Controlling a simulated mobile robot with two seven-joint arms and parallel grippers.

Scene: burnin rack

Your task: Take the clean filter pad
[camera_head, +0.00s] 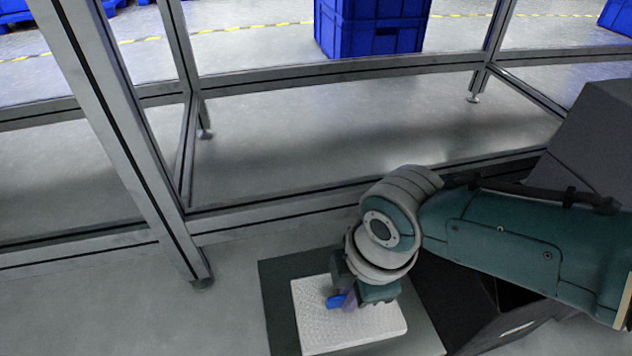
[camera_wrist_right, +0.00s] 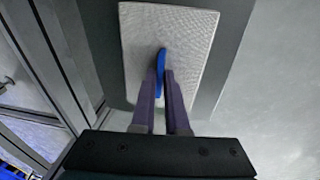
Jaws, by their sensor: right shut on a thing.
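The clean filter pad (camera_head: 365,325) is a white, textured rectangle at the bottom middle of the head view. It also fills the upper middle of the right wrist view (camera_wrist_right: 140,35). A blue tab (camera_head: 335,301) stands up from the pad's middle; it shows in the wrist view too (camera_wrist_right: 161,62). My right gripper (camera_head: 348,300) points down over the pad, and its purple fingers (camera_wrist_right: 161,82) are shut on the blue tab. I cannot tell whether the pad touches the dark surface under it. My left gripper is not in view.
A dark grey flat surface (camera_head: 278,285) lies under the pad. A metal profile frame (camera_head: 125,130) stands on the left and runs across behind, with bare floor (camera_head: 330,120) inside. Blue crates (camera_head: 370,30) stand beyond it. A black open box (camera_head: 500,315) is at the lower right.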

